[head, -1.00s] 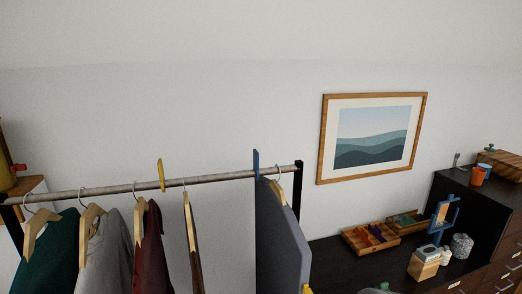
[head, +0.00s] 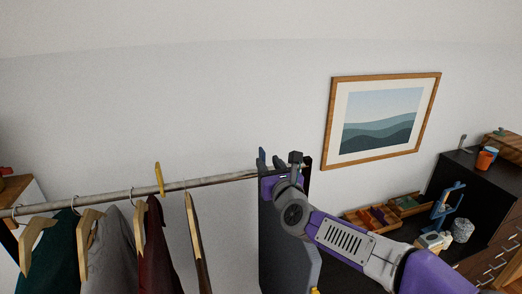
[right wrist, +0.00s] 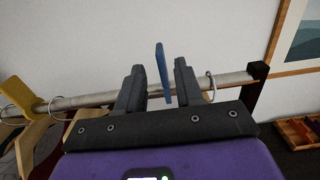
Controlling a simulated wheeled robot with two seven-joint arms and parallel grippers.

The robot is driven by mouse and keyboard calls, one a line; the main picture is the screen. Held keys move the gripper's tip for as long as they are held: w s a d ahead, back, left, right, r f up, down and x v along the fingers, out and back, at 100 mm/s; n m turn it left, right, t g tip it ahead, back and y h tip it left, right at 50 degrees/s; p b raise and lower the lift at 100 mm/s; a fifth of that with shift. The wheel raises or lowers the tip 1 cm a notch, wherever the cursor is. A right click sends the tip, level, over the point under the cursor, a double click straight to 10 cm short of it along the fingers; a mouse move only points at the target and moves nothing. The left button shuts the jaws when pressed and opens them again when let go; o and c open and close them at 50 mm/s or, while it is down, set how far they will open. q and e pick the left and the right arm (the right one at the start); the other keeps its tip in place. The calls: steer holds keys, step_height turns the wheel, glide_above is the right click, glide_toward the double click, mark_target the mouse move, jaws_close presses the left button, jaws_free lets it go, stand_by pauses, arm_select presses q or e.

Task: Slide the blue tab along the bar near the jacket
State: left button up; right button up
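The blue tab (head: 262,154) stands upright on the clothes bar (head: 232,177) near its right end. It also shows in the right wrist view (right wrist: 162,70), between the two dark fingers. My right gripper (head: 278,161) is open, with one finger on each side of the tab; in the right wrist view (right wrist: 158,66) gaps show on both sides. A dark grey-blue garment (head: 272,250) hangs below, partly hidden by my right arm. Green, grey and maroon (head: 155,240) garments hang farther left; I cannot tell which is the jacket. My left gripper is not in view.
A dark post (right wrist: 258,82) ends the bar on the right. A framed picture (head: 328,125) hangs on the wall.

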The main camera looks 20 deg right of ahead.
mark_target(264, 157)
steer(key=w+p, duration=0.2)
steer(key=w, duration=0.4)
steer(key=shift+w+a+f+p, duration=0.1)
steer(key=shift+w+p, duration=0.15)
steer(key=shift+p, duration=0.05)
jaws_close()
